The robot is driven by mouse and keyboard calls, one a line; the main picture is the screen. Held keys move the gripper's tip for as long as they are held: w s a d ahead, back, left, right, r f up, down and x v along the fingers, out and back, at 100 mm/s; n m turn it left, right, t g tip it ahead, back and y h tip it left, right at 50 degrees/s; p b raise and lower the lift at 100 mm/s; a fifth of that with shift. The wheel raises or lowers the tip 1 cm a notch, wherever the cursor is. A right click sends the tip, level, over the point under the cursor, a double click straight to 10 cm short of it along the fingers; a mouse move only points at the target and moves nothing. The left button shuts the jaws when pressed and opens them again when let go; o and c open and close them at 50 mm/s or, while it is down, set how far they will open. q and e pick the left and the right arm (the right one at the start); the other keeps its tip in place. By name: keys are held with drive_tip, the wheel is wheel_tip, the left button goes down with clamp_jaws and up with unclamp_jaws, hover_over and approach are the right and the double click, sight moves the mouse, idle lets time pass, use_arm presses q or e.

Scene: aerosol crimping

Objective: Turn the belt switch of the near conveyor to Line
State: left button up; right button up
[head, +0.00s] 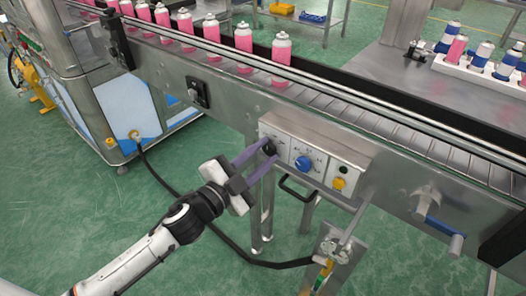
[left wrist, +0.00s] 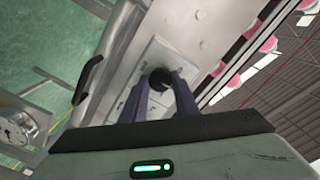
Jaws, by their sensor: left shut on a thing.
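The near conveyor (head: 330,95) runs across the head view with a control box (head: 318,153) on its side. The belt switch is a black knob (head: 269,148) at the left of the box; in the left wrist view the black knob (left wrist: 160,78) sits between the fingertips. My left gripper (head: 268,153) has its two purple fingers shut on the knob, also seen in the left wrist view (left wrist: 163,84). The knob's markings are too small to read. A blue knob (head: 304,163) and a yellow button (head: 339,183) sit to its right. My right gripper is not in view.
Several pink cans (head: 243,45) stand on the belt. A black handle (head: 297,188) sticks out below the box, with a lower box and cable (head: 327,258) beneath. A blue-handled crank (head: 440,225) is at the right. Green floor is open at the front.

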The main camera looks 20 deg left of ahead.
use_arm(q)
drive_tip(key=shift+m, duration=0.3)
drive_tip(key=o, duration=1.1)
drive_tip(key=shift+c, duration=0.2)
drive_tip(key=shift+s, duration=0.1)
drive_tip(key=shift+s+a+f, duration=0.1)
drive_tip(key=shift+s, duration=0.2)
drive_tip(key=v, duration=0.9)
drive_tip(key=shift+s+b, duration=0.25)
drive_tip(key=shift+b, duration=0.15)
drive_tip(key=shift+a, duration=0.1)
